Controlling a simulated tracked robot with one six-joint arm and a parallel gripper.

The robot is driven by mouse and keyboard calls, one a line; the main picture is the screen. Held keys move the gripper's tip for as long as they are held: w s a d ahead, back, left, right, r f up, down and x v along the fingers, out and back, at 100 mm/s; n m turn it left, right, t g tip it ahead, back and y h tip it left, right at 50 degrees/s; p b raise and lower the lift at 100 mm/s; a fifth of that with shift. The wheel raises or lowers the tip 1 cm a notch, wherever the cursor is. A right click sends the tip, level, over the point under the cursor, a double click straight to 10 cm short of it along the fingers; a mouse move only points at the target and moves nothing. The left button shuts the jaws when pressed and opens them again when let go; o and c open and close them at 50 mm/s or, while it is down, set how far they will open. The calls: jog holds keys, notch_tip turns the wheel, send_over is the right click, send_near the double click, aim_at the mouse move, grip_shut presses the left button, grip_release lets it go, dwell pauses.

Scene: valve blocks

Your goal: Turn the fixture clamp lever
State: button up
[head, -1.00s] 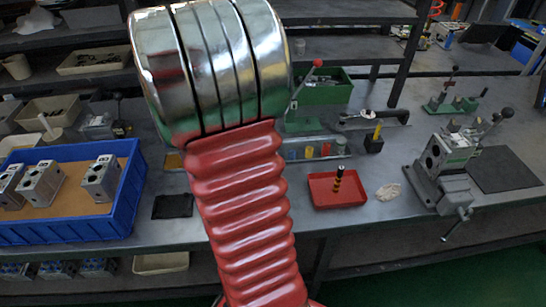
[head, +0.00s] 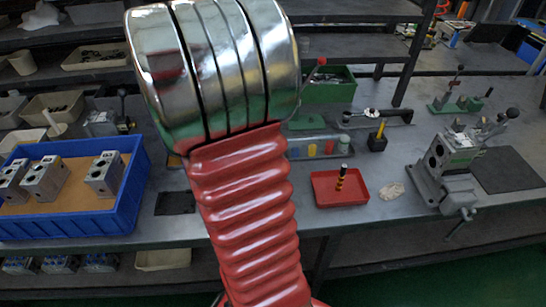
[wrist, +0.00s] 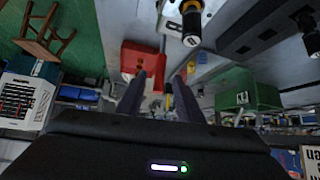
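The clamp fixture (head: 446,165) stands at the right of the bench in the head view, a grey metal body with a valve block in it. Its lever (head: 499,124) rises at the back right and ends in a black ball knob. A smaller crank handle (head: 461,221) hangs at its front. My gripper (wrist: 160,76) shows in the wrist view as two dark fingers, apart with nothing between them. It is hidden in the head view. A grey block with a dark cylindrical knob (wrist: 191,22) is at the top of the wrist view; I cannot tell whether it is the fixture.
A red tray (head: 326,198) with a black-and-yellow pin stands left of the fixture. A blue bin (head: 128,205) holds metal blocks at the left. A dark mat (head: 508,170) lies right of the fixture. A green lever press (head: 457,100) stands behind. My red arm covers the middle.

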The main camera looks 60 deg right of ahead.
jog(key=v, duration=1.1)
jog(key=shift+f, duration=0.1)
jog(key=w+a+f+n+t+y, duration=0.25)
jog(key=a+n, duration=0.35)
jog(key=n, duration=0.3)
jog(key=w+a+f+n+t+y, duration=0.1)
jog(key=a+f+n+t, duration=0.15)
jog(key=a+n, duration=0.55)
jog(key=a+r+n+t+y, duration=0.1)
jog(key=a+r+n+t, duration=0.1)
jog(key=a, duration=0.4)
jog(key=a+r+n+t, duration=0.2)
jog(key=a+r+n, duration=0.1)
jog(key=a+n, duration=0.2)
jog(key=s+a+r+n+t+y, duration=0.1)
jog(key=a+r+n+t, duration=0.2)
jog(key=a, duration=0.3)
jog(key=shift+a+r+y, duration=0.25)
jog(key=shift+a+y, duration=0.1)
jog(key=shift+a, duration=0.05)
jog(key=shift+s, duration=0.1)
